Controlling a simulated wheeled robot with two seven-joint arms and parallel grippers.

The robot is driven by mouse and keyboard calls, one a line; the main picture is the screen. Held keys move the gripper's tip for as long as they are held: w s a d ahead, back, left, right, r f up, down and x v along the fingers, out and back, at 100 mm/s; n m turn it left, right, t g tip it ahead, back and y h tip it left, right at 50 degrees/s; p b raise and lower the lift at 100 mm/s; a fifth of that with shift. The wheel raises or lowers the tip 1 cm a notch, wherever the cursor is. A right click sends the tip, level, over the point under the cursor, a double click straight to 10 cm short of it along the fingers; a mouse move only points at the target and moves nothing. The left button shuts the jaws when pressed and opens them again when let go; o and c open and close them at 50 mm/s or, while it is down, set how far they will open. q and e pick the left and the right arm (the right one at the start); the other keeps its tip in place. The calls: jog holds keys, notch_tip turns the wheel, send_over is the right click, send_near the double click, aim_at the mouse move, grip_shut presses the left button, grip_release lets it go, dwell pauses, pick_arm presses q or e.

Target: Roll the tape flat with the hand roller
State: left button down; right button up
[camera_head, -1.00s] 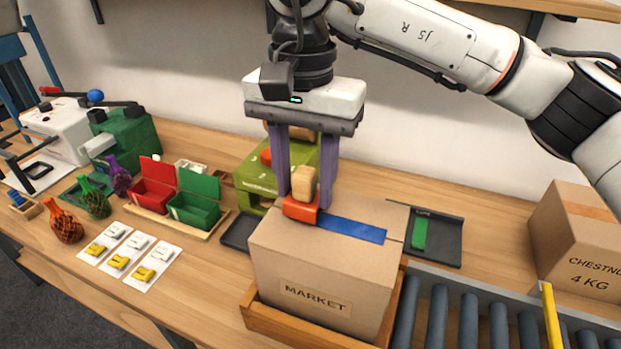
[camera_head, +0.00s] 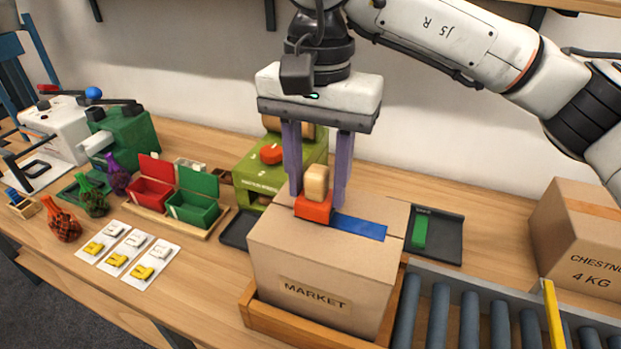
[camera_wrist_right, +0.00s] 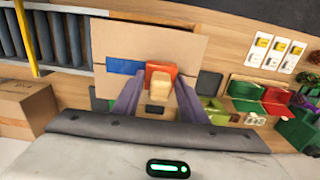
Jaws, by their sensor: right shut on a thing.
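The hand roller (camera_head: 314,208) has an orange-red body and a pale wooden grip. It sits on top of the cardboard box marked MARKET (camera_head: 316,270). The blue tape (camera_head: 361,228) lies along the box top, and its visible part runs right from the roller; any tape under the roller is hidden. My right gripper (camera_head: 318,192) points down with its purple fingers on both sides of the grip, shut on it. In the right wrist view the roller (camera_wrist_right: 160,82) is between the fingers, with the tape (camera_wrist_right: 124,67) on its left. My left gripper is not in view.
The box stands in a wooden tray (camera_head: 284,325) beside a roller conveyor (camera_head: 470,315). Behind it is a green machine (camera_head: 262,178). A second box (camera_head: 580,240) stands at the right. Red and green bins (camera_head: 192,207), net bags and cards lie to the left.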

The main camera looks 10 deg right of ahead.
aim_at(342, 220)
jog(key=shift+s+d, duration=0.1)
jog(key=shift+s+d+f, duration=0.1)
jog(key=shift+s+d, duration=0.05)
jog(key=shift+d, duration=0.15)
jog(key=shift+s+d+b, duration=0.4)
jog(key=shift+s+d, duration=0.05)
jog(key=shift+d, duration=0.15)
jog(key=shift+s+d+b, duration=0.4)
jog(key=shift+d, duration=0.2)
notch_tip(342, 220, up, 7)
jog(key=p, duration=0.4)
jog(key=shift+p, duration=0.3)
dwell(0.5)
